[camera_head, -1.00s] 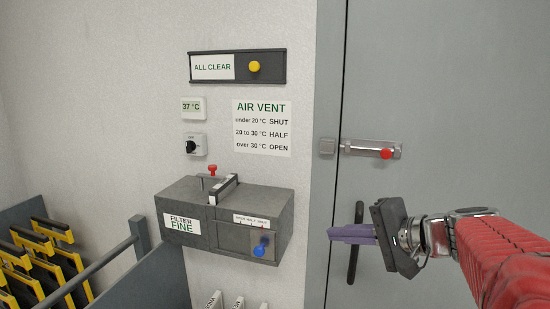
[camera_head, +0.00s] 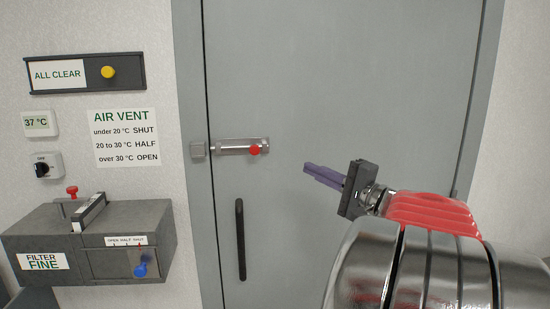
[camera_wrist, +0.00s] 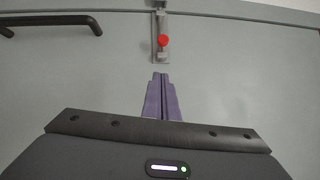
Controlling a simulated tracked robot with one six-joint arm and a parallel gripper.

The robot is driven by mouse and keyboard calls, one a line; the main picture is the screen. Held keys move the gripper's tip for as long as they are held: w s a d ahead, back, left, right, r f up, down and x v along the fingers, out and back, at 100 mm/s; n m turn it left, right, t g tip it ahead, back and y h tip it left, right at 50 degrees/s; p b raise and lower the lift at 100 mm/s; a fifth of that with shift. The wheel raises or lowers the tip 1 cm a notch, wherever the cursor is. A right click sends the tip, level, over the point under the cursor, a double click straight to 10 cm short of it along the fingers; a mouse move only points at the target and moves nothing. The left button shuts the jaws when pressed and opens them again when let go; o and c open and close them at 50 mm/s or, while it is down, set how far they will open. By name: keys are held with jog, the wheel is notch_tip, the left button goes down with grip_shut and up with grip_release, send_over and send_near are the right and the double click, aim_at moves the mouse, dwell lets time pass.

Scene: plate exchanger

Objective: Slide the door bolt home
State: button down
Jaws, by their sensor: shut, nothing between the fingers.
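The door bolt (camera_head: 234,147) is a silver bar in a metal mount on the grey door, with a red knob (camera_head: 255,150) at its right end. A square keeper (camera_head: 198,150) sits on the frame to its left. I cannot tell whether the bar enters the keeper. My gripper (camera_head: 306,169), with purple fingers, is shut and empty, to the right of and slightly below the knob, apart from it. In the wrist view, the red knob (camera_wrist: 163,40) shows straight beyond the fingertips (camera_wrist: 160,76), with a gap between.
A black door handle (camera_head: 240,240) stands upright below the bolt. A grey filter box (camera_head: 130,225) with a blue knob juts from the wall at left. An air vent sign (camera_head: 125,137) and a panel with a yellow button (camera_head: 108,72) are above it. The door right of the bolt is clear.

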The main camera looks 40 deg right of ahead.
jog(key=shift+w, duration=0.15)
jog(key=w+a+r, duration=0.1)
jog(key=w+a, duration=0.2)
jog(key=w, duration=0.9)
jog(key=shift+w+a+r, duration=0.15)
jog(key=shift+w+r, duration=0.05)
jog(key=shift+r, duration=0.1)
jog(key=shift+a, duration=0.1)
